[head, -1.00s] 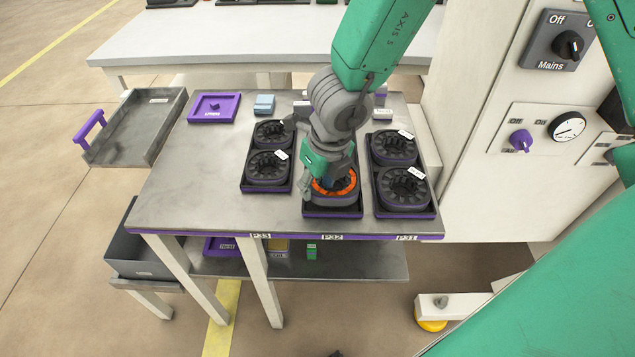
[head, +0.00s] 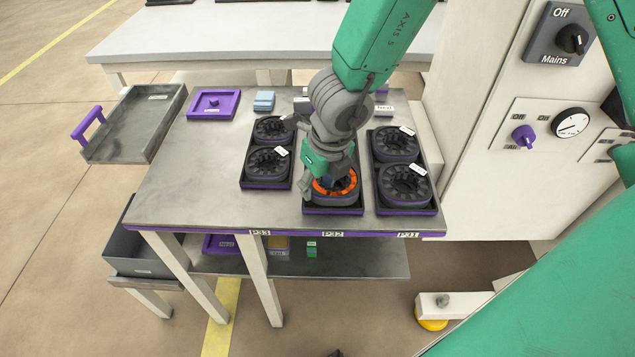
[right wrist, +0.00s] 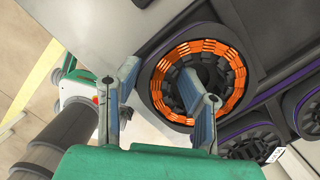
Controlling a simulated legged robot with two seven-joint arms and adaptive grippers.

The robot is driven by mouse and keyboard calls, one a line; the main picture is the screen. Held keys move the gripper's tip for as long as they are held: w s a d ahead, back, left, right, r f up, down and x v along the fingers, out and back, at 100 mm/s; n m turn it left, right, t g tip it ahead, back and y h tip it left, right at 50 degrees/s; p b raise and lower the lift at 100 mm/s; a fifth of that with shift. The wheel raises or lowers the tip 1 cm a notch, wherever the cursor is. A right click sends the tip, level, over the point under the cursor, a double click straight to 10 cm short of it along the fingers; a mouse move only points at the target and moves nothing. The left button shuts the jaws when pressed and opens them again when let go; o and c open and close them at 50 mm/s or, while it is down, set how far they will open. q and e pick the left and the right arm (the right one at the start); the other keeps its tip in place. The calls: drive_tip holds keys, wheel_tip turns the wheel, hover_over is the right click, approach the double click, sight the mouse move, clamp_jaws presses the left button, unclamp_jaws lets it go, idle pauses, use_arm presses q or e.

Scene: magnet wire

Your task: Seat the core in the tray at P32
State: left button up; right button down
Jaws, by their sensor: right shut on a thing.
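The core (head: 346,198), a dark ring with orange windings, is in the front part of the black, purple-edged tray at P32 (head: 333,211). It looks level, but I cannot tell whether it rests fully on the tray floor. My right gripper (head: 328,184) is shut on its wall from above. In the right wrist view, one finger is inside the core (right wrist: 236,75) and the other is outside it; the gripper (right wrist: 160,75) points down at the ring. My wrist hides the tray's rear part in the head view. My left gripper is not in view.
Trays at P33 (head: 267,186) and P31 (head: 408,211) flank closely, each with two dark, labelled cores. A purple square tray (head: 214,104) and a blue block (head: 264,101) lie at the back. The table's left front (head: 190,195) is clear. A cabinet (head: 480,190) stands right.

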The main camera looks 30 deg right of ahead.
drive_tip(key=shift+f, duration=0.35)
drive_tip(key=c, duration=1)
unclamp_jaws()
drive_tip(key=shift+o, duration=0.2)
drive_tip(key=shift+s+d+r+p, duration=0.1)
drive_tip(key=shift+s+r+p, duration=0.15)
drive_tip(key=shift+r+p, duration=0.9)
drive_tip(key=shift+s+d+r+p, duration=0.1)
drive_tip(key=shift+s+r+p, duration=0.1)
drive_tip(key=shift+r+p, duration=0.9)
drive_tip(key=shift+r+b, duration=0.3)
drive_tip(key=shift+b, duration=0.1)
wheel_tip(320, 180, up, 12)
drive_tip(key=s, duration=0.2)
drive_tip(key=shift+d+f, duration=0.2)
drive_tip(key=shift+d, duration=0.15)
